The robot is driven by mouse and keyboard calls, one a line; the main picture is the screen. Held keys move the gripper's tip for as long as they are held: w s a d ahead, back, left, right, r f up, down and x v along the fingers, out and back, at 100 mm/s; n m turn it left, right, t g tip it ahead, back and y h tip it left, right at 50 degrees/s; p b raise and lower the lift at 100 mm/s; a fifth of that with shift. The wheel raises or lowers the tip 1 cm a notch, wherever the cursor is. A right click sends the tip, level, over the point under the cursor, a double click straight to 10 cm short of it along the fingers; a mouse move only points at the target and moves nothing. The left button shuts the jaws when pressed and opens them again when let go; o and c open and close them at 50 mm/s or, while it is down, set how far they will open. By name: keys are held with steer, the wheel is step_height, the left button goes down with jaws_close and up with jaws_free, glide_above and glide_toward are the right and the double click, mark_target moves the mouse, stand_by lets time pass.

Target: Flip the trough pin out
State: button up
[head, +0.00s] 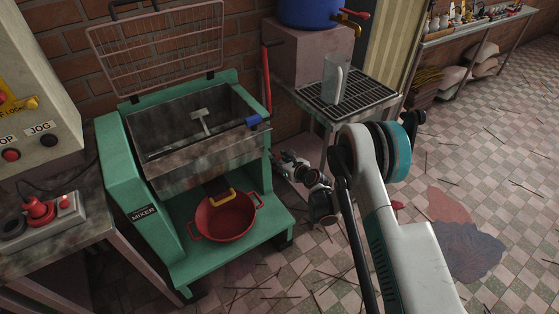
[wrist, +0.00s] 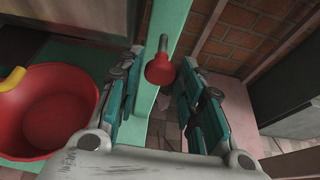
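The green mixer (head: 140,165) carries a worn metal trough (head: 205,145). In the wrist view a red round knob (wrist: 159,70), which looks like the trough pin, sticks out from the mixer's green upright (wrist: 168,25). My gripper (head: 282,168) is beside the mixer's right side, low down. In the wrist view my gripper (wrist: 160,62) is open, with the knob showing between its two fingers. I see no finger touching it. In the head view I cannot make the knob out.
A red pan (head: 222,222) stands on the mixer's lower shelf, under the trough's yellow handle (head: 222,194). A red lever (head: 266,80) rises at the trough's right. A grated table (head: 352,105) with a clear jug (head: 334,80) stands behind. Floor at right is mostly open.

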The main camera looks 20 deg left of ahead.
step_height(320, 180, up, 10)
stand_by(0.7)
stand_by(0.4)
